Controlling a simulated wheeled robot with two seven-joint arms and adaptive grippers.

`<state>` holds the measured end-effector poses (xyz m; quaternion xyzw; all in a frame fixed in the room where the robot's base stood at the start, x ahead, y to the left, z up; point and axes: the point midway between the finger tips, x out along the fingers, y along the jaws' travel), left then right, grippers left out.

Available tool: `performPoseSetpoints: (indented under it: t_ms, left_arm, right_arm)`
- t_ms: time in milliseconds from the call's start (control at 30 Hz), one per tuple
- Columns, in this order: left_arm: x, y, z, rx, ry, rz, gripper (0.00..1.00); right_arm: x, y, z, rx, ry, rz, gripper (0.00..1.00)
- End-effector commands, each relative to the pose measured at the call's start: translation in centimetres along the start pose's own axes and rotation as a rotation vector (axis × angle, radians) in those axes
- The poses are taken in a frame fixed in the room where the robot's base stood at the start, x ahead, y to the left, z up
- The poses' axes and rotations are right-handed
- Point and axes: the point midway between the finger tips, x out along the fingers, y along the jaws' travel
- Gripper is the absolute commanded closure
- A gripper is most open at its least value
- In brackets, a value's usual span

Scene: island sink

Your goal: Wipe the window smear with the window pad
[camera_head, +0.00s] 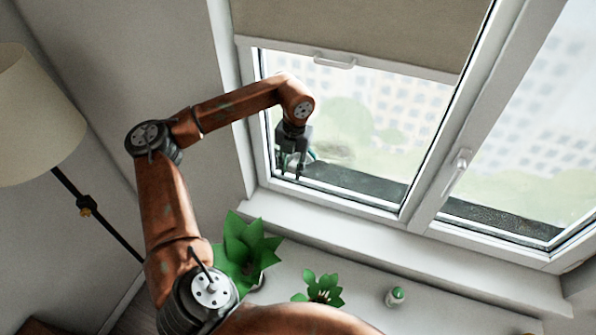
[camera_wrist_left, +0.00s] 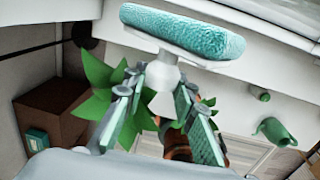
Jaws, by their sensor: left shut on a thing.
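The window pad (camera_wrist_left: 185,32) is a teal, fuzzy block on a white handle (camera_wrist_left: 163,82), seen in the left wrist view. My left gripper (camera_wrist_left: 160,92) is shut on the white handle, with the pad beyond its fingertips. In the head view, my left gripper (camera_head: 291,170) is at the lower left of the left window pane (camera_head: 400,115), and only a sliver of the teal pad (camera_head: 312,155) shows beside it. The window smear (camera_head: 336,152) is a grey-brown smudge just right of the pad. Whether the pad touches the glass cannot be told. My right gripper is not in view.
A leafy green plant (camera_head: 245,250), a smaller plant (camera_head: 320,289) and a green-capped bottle (camera_head: 395,297) stand below the window. A green watering can (camera_wrist_left: 276,131) shows in the wrist view. A beige blind (camera_head: 360,25) covers the upper pane. A lamp (camera_head: 38,115) stands left.

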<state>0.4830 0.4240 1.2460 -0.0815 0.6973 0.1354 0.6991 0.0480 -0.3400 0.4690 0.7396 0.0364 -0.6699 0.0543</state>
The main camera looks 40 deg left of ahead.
Motion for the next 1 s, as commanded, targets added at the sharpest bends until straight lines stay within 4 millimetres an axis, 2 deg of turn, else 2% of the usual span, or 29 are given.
performPoseSetpoints:
  t_ms: [167, 400, 567, 1000]
  left_arm:
    - [-0.3, 0.3, 0.0, 0.001, -0.001, -0.001, 1.0]
    - [-2.1, 0.4, -0.1, 0.001, -0.002, -0.002, 1.0]
    - [-2.4, 0.3, -0.2, 0.001, -0.001, -0.002, 1.0]
    - [-2.6, -2.7, -0.4, 0.003, 0.0, -0.003, 1.0]
  right_arm:
    - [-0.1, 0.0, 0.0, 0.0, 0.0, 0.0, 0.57]
    - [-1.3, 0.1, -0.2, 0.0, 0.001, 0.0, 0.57]
    - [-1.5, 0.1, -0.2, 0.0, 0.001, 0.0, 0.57]
    - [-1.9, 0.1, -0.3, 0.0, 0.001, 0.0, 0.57]
